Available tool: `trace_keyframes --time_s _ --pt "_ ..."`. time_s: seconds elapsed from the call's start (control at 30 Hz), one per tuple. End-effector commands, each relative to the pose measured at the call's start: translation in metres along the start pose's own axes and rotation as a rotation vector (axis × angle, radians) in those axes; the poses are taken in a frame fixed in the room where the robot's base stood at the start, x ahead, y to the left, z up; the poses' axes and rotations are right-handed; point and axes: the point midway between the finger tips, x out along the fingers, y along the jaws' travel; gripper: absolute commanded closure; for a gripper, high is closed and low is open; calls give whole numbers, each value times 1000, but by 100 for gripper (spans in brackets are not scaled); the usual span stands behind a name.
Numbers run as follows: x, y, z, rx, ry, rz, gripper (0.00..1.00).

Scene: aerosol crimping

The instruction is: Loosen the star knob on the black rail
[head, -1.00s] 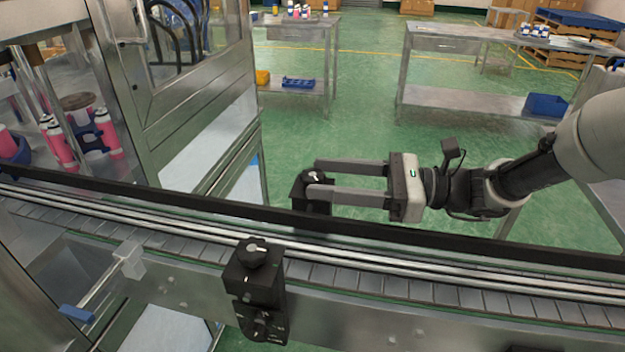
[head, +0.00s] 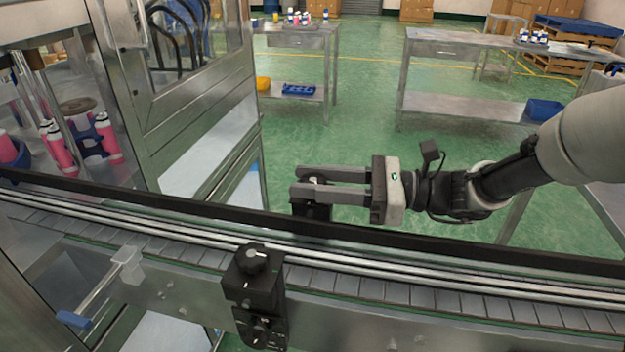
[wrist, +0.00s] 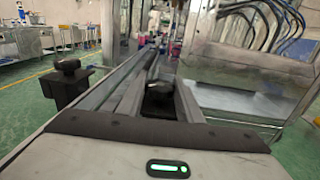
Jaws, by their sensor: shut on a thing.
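The black star knob (head: 317,179) sits on top of a black clamp block (head: 312,210) at the far side of the black rail (head: 400,237). My gripper (head: 307,183) reaches in from the right with its two long grey fingers level, shut on this knob. The fingers hide much of the knob in the head view. In the wrist view the dark knob (wrist: 160,93) shows straight ahead, beyond the gripper body. Whether the knob is loose cannot be told.
A second black knob (head: 251,256) on a similar block stands at the near side of the conveyor (head: 410,280). A steel-framed machine door (head: 190,110) stands open at the left, close to the fingertips.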

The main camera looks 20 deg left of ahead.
Motion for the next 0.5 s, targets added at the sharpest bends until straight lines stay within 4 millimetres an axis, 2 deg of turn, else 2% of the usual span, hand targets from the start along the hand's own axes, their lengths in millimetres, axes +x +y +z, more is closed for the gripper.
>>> trace_keyframes --time_s 0.27,0.5 --pt "0 0 4 3 -2 97 90" --pt "0 -1 6 3 -3 287 90"
